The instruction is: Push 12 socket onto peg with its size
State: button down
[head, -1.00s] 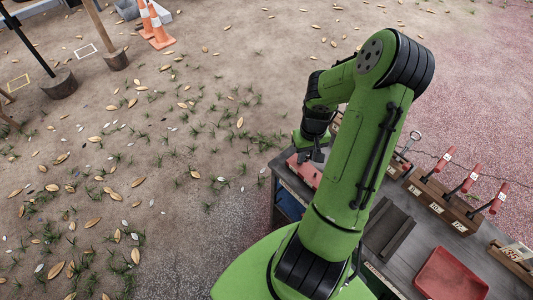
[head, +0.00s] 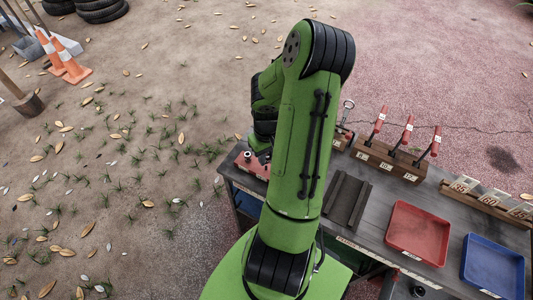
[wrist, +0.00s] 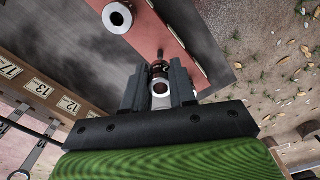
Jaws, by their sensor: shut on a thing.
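My gripper (wrist: 159,82) is shut on a small metal socket (wrist: 160,88), seen end-on between the two fingers in the wrist view. Just beyond the socket a dark, brownish peg-like part (wrist: 160,67) shows over the red board (wrist: 172,38). I cannot tell whether the socket is around it or apart from it. Another pale metal socket (wrist: 117,17) stands on the same board, farther along. In the head view the red board (head: 245,162) lies at the bench's left end, partly behind my arm, which mostly hides the gripper. No size mark is readable on the held socket.
A wooden rack (wrist: 70,93) labelled 17, 13 and 12 stands beside the board in the wrist view. On the bench are a dark grooved block (head: 347,200), a red tray (head: 391,232), a blue tray (head: 468,270) and red-handled tools (head: 407,132) in a stand.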

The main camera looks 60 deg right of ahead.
aim_at(267, 167)
jog(key=shift+f+b, duration=0.35)
jog(key=shift+f, duration=0.4)
jog(key=shift+f+b, duration=1.3)
jog(key=shift+f, duration=0.3)
dwell(0.8)
jog(key=c, duration=0.8)
grip_release()
jog(key=shift+c, duration=0.2)
notch_tip(267, 167, up, 16)
jog(key=p, duration=0.5)
jog(key=shift+f, duration=0.15)
